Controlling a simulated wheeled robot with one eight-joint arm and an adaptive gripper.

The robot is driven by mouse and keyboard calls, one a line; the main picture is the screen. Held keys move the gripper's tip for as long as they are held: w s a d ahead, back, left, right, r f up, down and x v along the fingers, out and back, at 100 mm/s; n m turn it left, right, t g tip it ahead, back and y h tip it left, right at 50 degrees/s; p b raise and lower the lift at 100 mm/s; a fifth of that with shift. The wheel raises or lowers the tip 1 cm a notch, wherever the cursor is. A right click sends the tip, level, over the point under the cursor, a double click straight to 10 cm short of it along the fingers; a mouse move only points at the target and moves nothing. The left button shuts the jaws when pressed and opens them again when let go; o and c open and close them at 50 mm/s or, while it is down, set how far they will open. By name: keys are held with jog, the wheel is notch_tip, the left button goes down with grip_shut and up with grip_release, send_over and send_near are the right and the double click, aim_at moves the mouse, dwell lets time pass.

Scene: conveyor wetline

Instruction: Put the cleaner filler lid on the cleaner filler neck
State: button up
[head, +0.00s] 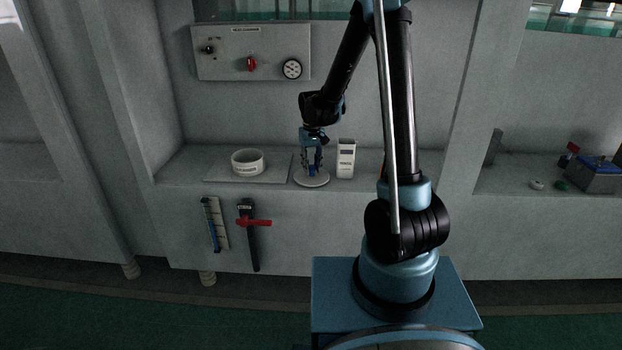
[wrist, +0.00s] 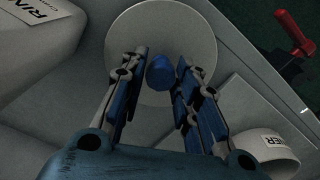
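The lid is a pale round disc (head: 312,180) with a blue knob in its middle, lying flat on the grey ledge. In the wrist view the disc (wrist: 190,28) lies below my fingers, with the blue knob (wrist: 160,72) between them. The filler neck is a short white ring (head: 248,162) on a flat grey plate, left of the lid. Its labelled wall shows partly at the lower right of the wrist view (wrist: 262,148). My gripper (head: 312,166) points down over the lid. Its fingers (wrist: 161,58) are open on either side of the knob, with small gaps visible.
A white labelled box (head: 346,159) stands close to the right of the lid. A grey control panel (head: 252,52) is on the back wall. The ledge between ring and lid is clear.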

aim_at(312, 166)
jog(key=shift+c, duration=1.3)
jog(key=shift+r, duration=1.5)
